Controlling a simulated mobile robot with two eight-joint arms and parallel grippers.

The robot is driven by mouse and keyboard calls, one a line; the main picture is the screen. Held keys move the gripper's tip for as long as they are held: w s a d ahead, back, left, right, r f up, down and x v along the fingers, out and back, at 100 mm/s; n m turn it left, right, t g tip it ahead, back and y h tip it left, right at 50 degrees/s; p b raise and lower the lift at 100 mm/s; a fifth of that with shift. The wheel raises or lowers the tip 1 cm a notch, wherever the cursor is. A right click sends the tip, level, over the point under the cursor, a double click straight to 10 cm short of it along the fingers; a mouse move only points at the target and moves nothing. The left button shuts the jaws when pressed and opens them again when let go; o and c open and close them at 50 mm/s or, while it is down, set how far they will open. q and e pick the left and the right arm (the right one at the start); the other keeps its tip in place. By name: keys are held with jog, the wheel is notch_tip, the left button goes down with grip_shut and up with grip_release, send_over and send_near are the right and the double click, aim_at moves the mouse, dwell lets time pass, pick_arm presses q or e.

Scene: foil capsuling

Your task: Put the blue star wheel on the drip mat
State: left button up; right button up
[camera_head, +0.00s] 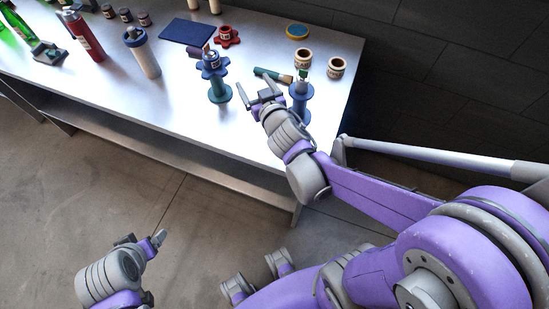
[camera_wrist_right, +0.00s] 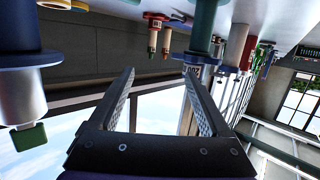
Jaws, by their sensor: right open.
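The blue star wheel (camera_head: 212,70) sits on top of an upright green stand (camera_head: 220,92) near the middle of the bench. A flat dark blue rectangular mat (camera_head: 187,32), which looks like the drip mat, lies behind it to the left. My right gripper (camera_head: 256,90) is open and empty, to the right of the green stand and apart from it. In the right wrist view, which is upside down, the open fingers (camera_wrist_right: 158,72) have nothing between them, and the blue wheel (camera_wrist_right: 197,58) shows beyond the right finger. My left gripper (camera_head: 158,238) is low, off the bench; its opening is unclear.
A blue spool-shaped stand (camera_head: 300,100) is close to the right of my right gripper. A green-handled brush (camera_head: 272,76), two cream pots (camera_head: 336,68) and a red star wheel (camera_head: 228,36) are behind. The front bench surface is clear.

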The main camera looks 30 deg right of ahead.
jog(key=s+f+g, duration=0.3)
jog(key=s+g, duration=0.1)
jog(key=s, duration=0.4)
jog(key=shift+f+m+h, duration=0.25)
jog(key=shift+m+h, duration=0.05)
jog(key=shift+o, duration=0.4)
jog(key=s+a+f+n+g+y, duration=0.1)
jog(key=s+a+f+g, duration=0.1)
jog(key=s, duration=0.4)
jog(key=s+a+f+n+g+y, duration=0.1)
jog(key=s+a+f+g, duration=0.2)
jog(key=s, duration=0.4)
jog(key=shift+s+a+g+y, duration=0.15)
jog(key=shift+a+g+y, duration=0.1)
jog(key=shift+g+y, duration=0.2)
jog(key=n+t+y+p, duration=0.1)
jog(key=t+y, duration=0.1)
jog(key=t, duration=0.6)
send_near(214, 58)
jog(key=a+x, duration=0.1)
jog(key=x, duration=0.3)
jog(key=shift+h, duration=0.35)
jog(key=x, duration=0.4)
jog(key=shift+w+d+f, duration=0.15)
jog(key=shift+w+d, duration=0.15)
jog(key=shift+w, duration=0.05)
jog(key=shift+x, duration=2.95)
grip_shut()
